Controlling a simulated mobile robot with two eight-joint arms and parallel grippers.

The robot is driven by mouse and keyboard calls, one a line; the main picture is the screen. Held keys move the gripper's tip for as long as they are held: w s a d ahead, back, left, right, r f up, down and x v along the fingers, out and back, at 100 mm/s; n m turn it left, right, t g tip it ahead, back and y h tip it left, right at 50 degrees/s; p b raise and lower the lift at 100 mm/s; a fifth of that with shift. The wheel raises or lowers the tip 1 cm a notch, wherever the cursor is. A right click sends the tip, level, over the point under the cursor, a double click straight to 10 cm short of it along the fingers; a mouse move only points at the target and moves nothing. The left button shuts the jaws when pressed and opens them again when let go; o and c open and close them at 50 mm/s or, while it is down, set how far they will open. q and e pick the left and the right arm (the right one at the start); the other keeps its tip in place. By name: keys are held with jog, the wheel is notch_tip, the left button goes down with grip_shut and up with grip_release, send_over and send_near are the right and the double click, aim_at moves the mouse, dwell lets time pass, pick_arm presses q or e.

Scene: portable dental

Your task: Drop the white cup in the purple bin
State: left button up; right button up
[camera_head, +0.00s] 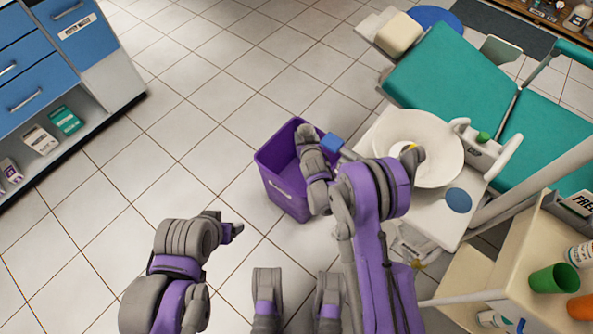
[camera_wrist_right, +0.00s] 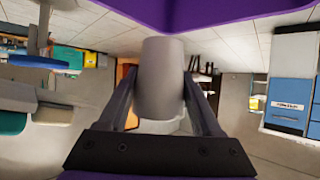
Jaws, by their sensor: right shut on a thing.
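The white cup (camera_wrist_right: 162,65) is between the two fingers of my right gripper (camera_wrist_right: 160,84) in the right wrist view, and the gripper is shut on it. The purple bin (camera_head: 288,194) stands on the tiled floor in the middle of the head view. A purple surface, likely the bin (camera_wrist_right: 200,14), fills the top of the wrist view close beyond the cup. In the head view my right wrist is over the bin's right part, and the cup and fingertips are hidden. My left gripper (camera_head: 232,231) is low and left of the bin; its fingers are not clear.
A dental unit with a white basin (camera_head: 425,165) stands right of the bin, beside a teal chair (camera_head: 450,75). A cart at the lower right holds a green cup (camera_head: 554,278) and an orange cup (camera_head: 581,307). Blue drawers (camera_head: 25,90) are at left. Floor between is clear.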

jog(key=shift+s+f, duration=0.1)
jog(key=shift+f, duration=0.35)
jog(key=shift+f+b, duration=1.3)
jog(key=shift+f, duration=1)
jog(key=o, duration=1.4)
jog(key=shift+c, duration=0.2)
jog(key=p+v, duration=0.1)
jog(key=v, duration=0.9)
jog(key=shift+s+r+p, duration=0.15)
jog(key=shift+s+p, duration=0.2)
jog(key=shift+p, duration=0.05)
